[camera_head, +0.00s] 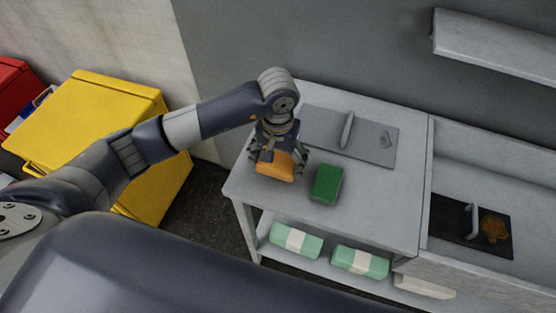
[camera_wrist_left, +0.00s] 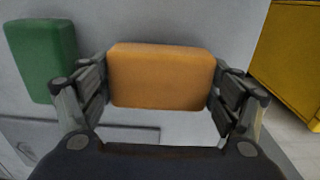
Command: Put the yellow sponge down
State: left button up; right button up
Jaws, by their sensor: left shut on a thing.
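The yellow sponge (camera_head: 277,167), orange-yellow in colour, is between the fingers of my left gripper (camera_head: 277,156) at the left part of the grey table (camera_head: 375,215). In the left wrist view the sponge (camera_wrist_left: 162,76) fills the gap between both fingers of the left gripper (camera_wrist_left: 160,88), which is shut on it. I cannot tell whether the sponge touches the tabletop. A green sponge (camera_head: 327,184) lies on the table just right of it; it also shows at the left of the wrist view (camera_wrist_left: 42,58). My right gripper is not in view.
A grey board with an upright handle (camera_head: 382,145) lies at the back of the table. A dark tray (camera_head: 455,224) with a brown item sits in the recess at right. Wrapped green packs (camera_head: 295,241) lie on the lower shelf. A yellow bin (camera_head: 100,115) stands left.

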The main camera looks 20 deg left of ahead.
pick_arm(q)
jog(key=shift+f+p, duration=0.3)
jog(key=shift+f, duration=0.55)
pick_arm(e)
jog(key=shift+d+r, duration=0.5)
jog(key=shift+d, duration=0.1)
pick_arm(q)
jog(key=shift+f+b, duration=0.25)
jog(key=shift+b, duration=0.15)
jog(key=o, duration=0.9)
jog(key=shift+r, duration=0.1)
jog(key=shift+c, duration=0.2)
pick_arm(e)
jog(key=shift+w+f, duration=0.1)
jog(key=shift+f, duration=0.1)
